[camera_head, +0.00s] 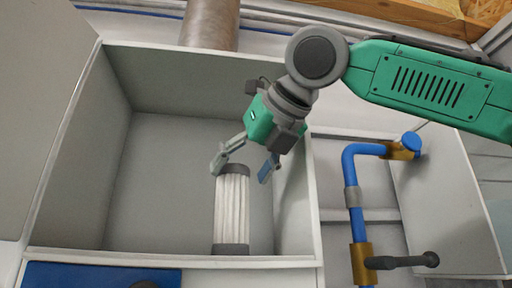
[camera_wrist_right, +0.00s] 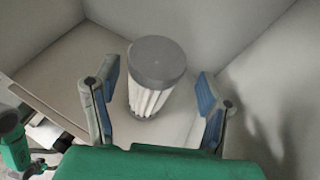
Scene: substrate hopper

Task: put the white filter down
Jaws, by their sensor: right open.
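The white filter (camera_head: 231,210) is a pleated cylinder with dark grey end caps. It stands upright inside the open grey hopper box, near its front right side. My right gripper (camera_head: 244,170) reaches in from the right and is open above the filter's top. In the right wrist view the filter (camera_wrist_right: 155,75) shows between and beyond the open fingers of the gripper (camera_wrist_right: 155,108), with a gap on both sides. The filter's lower end is partly hidden in the wrist view.
The hopper box (camera_head: 170,258) has high walls around the filter, with free floor to its left. Right of the box are a blue pipe (camera_head: 352,190) and a valve with a dark handle (camera_head: 402,261). A metal duct (camera_head: 209,25) stands behind.

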